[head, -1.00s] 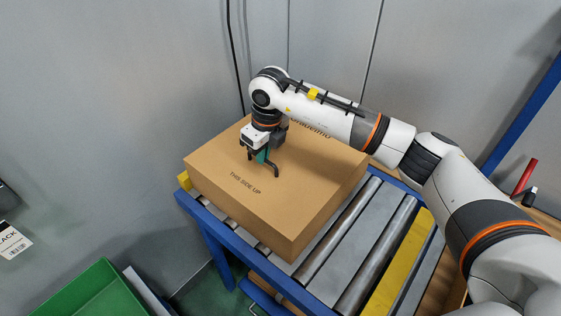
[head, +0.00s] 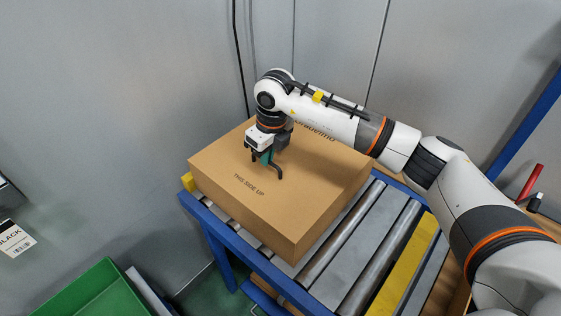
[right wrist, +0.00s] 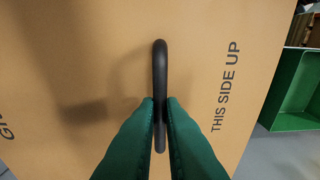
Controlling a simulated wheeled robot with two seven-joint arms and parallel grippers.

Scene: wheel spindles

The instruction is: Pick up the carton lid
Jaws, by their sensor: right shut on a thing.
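The carton lid (head: 318,190) is brown cardboard with "THIS SIDE UP" printed on its top. It sits on the roller conveyor in the head view and fills most of the right wrist view (right wrist: 215,60). A dark curved handle (right wrist: 160,70) stands at the middle of its top. My right gripper (head: 267,162) is over the lid with its green fingers shut on the handle, as the right wrist view shows (right wrist: 160,103). Whether the lid is lifted at all I cannot tell. My left gripper is not in view.
The roller conveyor (head: 352,236) has a blue frame and a yellow strip (head: 404,264). A green bin (head: 100,290) stands at the lower left. A grey wall is close behind the carton. A red-handled item (head: 530,182) lies at the right.

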